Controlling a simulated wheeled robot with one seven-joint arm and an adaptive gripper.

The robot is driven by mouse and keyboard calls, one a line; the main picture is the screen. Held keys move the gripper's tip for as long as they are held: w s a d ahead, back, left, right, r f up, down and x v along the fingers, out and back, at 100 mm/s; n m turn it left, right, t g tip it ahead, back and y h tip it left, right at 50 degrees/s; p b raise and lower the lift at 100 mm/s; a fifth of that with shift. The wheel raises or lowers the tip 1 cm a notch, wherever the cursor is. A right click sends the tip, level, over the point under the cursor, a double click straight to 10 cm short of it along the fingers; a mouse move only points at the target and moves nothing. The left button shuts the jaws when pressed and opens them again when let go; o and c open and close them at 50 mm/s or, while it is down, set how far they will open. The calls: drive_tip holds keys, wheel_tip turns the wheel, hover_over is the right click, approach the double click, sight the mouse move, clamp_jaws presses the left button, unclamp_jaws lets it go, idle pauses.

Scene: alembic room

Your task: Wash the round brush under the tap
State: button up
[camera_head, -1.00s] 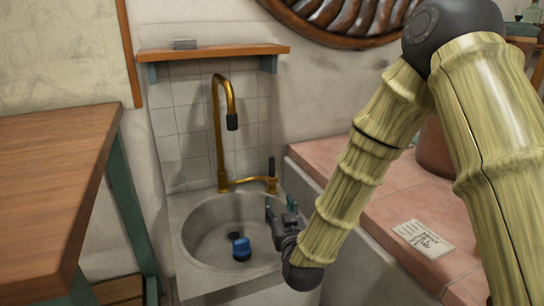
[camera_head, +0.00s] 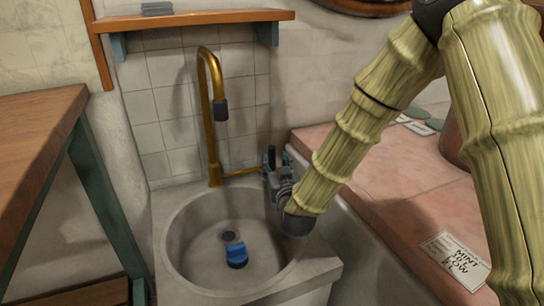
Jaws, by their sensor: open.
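A small round blue brush (camera_head: 236,255) lies in the grey sink basin (camera_head: 181,232), beside the dark drain. The brass tap (camera_head: 206,130) rises behind the basin, and its dark spout end (camera_head: 220,110) points down. No water shows coming from it. A brass pipe runs right from the tap's foot toward my gripper (camera_head: 274,160). My gripper is open and empty at the back right of the basin, above the rim. It hides the tap's lever, so I cannot tell whether they touch.
A wooden shelf (camera_head: 190,20) hangs above the tap. A wooden table (camera_head: 36,135) with green legs stands at the left. A pink tiled ledge (camera_head: 395,205) runs along the right, with a handwritten card (camera_head: 455,258) on it. The space above the basin is clear.

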sight(272, 156)
drive_tip(key=shift+w+a+b, duration=0.2)
drive_tip(key=shift+w+b, duration=0.15)
drive_tip(key=shift+w, duration=0.65)
drive_tip(key=shift+w+a+b, duration=0.2)
drive_tip(key=shift+w+b, duration=0.1)
drive_tip(key=shift+w, duration=0.7)
drive_tip(key=shift+w+a+b, duration=0.2)
drive_tip(key=shift+w+b, duration=0.15)
drive_tip(key=shift+w, duration=0.65)
clamp_jaws()
